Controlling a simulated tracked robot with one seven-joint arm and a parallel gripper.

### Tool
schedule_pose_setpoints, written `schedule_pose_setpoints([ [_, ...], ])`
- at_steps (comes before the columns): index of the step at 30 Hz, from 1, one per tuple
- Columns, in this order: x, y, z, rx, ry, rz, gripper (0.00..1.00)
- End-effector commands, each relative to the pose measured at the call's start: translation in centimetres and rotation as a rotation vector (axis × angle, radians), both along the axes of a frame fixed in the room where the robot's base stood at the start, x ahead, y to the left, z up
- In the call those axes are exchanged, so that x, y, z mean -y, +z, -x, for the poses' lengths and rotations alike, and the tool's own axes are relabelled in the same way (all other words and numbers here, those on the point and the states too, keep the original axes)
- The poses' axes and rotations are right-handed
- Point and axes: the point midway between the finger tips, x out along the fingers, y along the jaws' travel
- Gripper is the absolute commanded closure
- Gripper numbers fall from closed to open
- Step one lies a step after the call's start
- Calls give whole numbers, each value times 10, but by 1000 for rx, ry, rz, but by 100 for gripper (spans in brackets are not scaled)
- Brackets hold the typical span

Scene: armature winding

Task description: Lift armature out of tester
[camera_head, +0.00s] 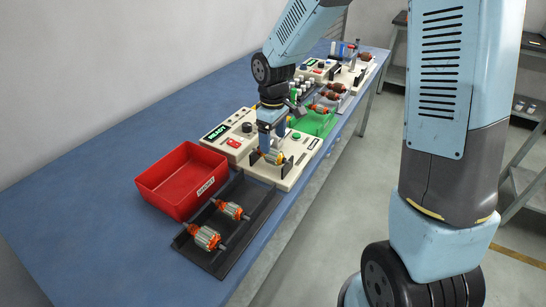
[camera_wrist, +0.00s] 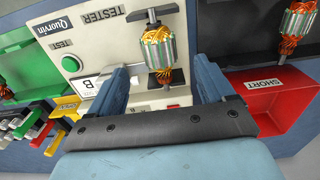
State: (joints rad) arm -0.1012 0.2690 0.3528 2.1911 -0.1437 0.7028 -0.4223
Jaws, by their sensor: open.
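The armature (camera_wrist: 158,50), with copper windings and a pale ribbed core, sits across the cream tester (camera_head: 289,174) between two dark upright holders. In the head view the armature (camera_head: 274,158) is partly hidden by my gripper (camera_head: 270,150). In the wrist view the tester (camera_wrist: 100,28) shows its name and a green button. My gripper (camera_wrist: 163,72) is open and empty, its two blue fingers spread left and right of the armature's near end. I cannot tell whether either finger touches it.
A red bin (camera_head: 178,205), labelled SHORT in the wrist view (camera_wrist: 292,112), stands beside the tester. A black tray (camera_head: 258,218) holds two armatures. A green tray (camera_head: 324,129) with an armature lies on the other side. The blue table (camera_head: 90,210) is clear at front left.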

Motion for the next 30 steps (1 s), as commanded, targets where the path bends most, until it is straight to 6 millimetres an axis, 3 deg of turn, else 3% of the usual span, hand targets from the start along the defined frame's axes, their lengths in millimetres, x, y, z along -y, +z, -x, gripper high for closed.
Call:
schedule_pose_setpoints([
  [8,0,-18,0,0,0,0,18],
  [18,1,-60,0,-1,0,0,18],
  [28,1,-66,0,1,0,0,18],
  [30,1,-66,0,1,0,0,24],
])
